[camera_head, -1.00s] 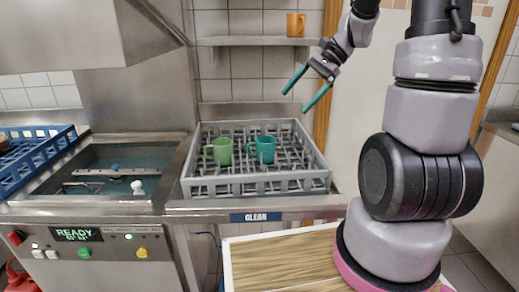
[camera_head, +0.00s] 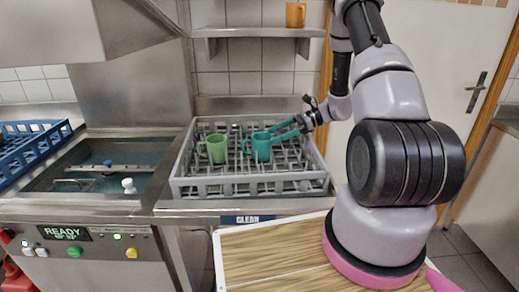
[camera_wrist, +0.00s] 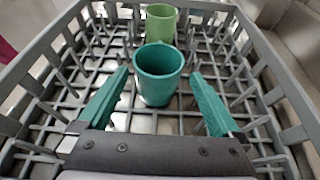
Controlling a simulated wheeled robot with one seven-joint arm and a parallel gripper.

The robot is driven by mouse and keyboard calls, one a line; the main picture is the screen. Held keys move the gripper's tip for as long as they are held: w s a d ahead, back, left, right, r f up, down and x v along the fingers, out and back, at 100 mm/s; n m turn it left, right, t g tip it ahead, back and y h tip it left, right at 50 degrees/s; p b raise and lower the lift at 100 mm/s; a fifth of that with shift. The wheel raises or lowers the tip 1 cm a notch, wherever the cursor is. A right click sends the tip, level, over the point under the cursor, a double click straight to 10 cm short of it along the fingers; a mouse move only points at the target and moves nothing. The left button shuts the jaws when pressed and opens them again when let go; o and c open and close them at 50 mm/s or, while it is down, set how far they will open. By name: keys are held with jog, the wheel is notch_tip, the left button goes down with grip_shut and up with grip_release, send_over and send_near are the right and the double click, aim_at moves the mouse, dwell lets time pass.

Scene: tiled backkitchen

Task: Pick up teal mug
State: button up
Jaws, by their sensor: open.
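The teal mug (camera_head: 262,147) stands upright in the grey dish rack, right of the green mug (camera_head: 216,148). In the wrist view the teal mug (camera_wrist: 158,74) sits between and just ahead of my two teal fingers, with a gap on each side. My gripper (camera_head: 284,129) reaches in from the right at about the mug's rim height. In the wrist view my gripper (camera_wrist: 160,103) is open and empty. The teal mug's handle shows on its left in the head view and is hidden in the wrist view.
The grey rack (camera_head: 250,187) has raised walls and upright pegs around the mugs. The green mug (camera_wrist: 161,24) stands beyond the teal one. An orange mug (camera_head: 295,15) is on the wall shelf (camera_head: 255,33) above. A sink and a blue rack (camera_head: 35,147) lie left.

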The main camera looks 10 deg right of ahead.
aim_at(257, 147)
jog(key=x, duration=0.6)
jog(key=shift+s+a+f, duration=0.1)
jog(key=shift+a+f, duration=0.05)
jog(key=shift+a, duration=0.05)
jog(key=c, duration=1.3)
